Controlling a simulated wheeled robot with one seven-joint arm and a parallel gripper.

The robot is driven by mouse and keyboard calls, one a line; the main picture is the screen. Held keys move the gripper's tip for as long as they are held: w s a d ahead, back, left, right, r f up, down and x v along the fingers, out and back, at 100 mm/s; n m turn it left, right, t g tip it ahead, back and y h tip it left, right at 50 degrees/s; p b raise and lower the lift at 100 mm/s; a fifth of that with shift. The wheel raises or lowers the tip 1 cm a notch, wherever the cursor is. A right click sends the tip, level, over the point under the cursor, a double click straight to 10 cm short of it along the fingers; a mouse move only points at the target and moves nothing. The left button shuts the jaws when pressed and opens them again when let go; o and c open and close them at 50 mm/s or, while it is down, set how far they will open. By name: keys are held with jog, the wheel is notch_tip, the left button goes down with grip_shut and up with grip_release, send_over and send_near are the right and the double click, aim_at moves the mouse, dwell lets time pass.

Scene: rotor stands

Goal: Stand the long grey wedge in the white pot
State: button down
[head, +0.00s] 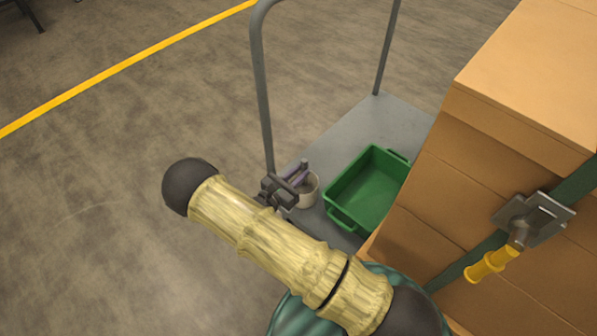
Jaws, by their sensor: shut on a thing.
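The white pot (311,191) stands on the grey deck of a cart, left of a green bin. My gripper (290,184) is at the pot's left side in the picture and overlaps part of its rim. It is shut on a narrow grey-purple piece (298,174), which looks like the long grey wedge. The piece shows above the pot's mouth and slants up to the right. Its lower end is hidden, so I cannot tell whether it is inside the pot or only above it. My forearm covers the area in front.
The green bin (345,214) looks empty and sits right of the pot. The cart's deck (375,125) is clear behind it. A grey upright handle (262,95) rises left of the pot. Stacked cardboard boxes (530,75) with a green strap and yellow-handled buckle (492,265) stand at right.

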jog(key=shift+f+b, duration=0.35)
jog(key=shift+f, duration=0.5)
jog(key=c, duration=1.3)
grip_release()
jog(key=shift+o, duration=0.2)
jog(key=shift+a, duration=0.1)
jog(key=p+v, duration=0.2)
jog(key=v, duration=1.5)
jog(key=shift+s, duration=0.2)
